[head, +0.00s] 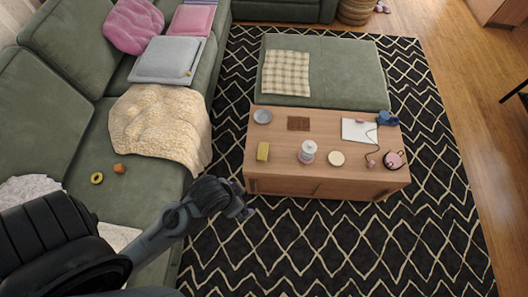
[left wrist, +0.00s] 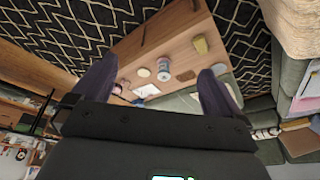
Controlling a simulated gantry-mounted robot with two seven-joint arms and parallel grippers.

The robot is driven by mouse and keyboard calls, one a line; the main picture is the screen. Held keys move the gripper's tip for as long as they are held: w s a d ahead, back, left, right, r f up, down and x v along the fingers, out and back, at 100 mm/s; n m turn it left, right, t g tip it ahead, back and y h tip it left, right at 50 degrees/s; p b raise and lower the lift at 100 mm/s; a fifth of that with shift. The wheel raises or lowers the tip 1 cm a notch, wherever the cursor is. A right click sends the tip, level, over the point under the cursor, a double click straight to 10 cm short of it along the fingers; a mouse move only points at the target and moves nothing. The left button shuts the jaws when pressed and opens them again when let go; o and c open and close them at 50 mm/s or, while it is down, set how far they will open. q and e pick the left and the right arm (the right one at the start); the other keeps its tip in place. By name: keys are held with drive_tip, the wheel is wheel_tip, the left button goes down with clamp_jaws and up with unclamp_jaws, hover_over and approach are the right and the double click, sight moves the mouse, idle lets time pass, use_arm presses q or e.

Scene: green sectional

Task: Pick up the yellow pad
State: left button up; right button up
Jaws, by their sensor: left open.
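The yellow pad (head: 262,151) is a small yellow block on the left end of the wooden coffee table (head: 283,139). It also shows in the left wrist view (left wrist: 201,45), above the right-hand finger. My left gripper (head: 246,212) is in front of the table's near left corner, apart from the pad. In the left wrist view its two dark fingers (left wrist: 156,70) are spread wide with nothing between them. My right gripper is not in view.
The table also holds a glass jar (head: 307,152), a round cream disc (head: 336,158), a grey bowl (head: 262,116), a brown bar (head: 298,123), white paper (head: 358,130) and a pink round item (head: 394,160). A green sofa (head: 65,120) stands left; patterned rug (head: 330,240) is clear in front.

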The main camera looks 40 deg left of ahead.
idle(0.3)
use_arm(q)
drive_tip(key=shift+c, duration=0.6)
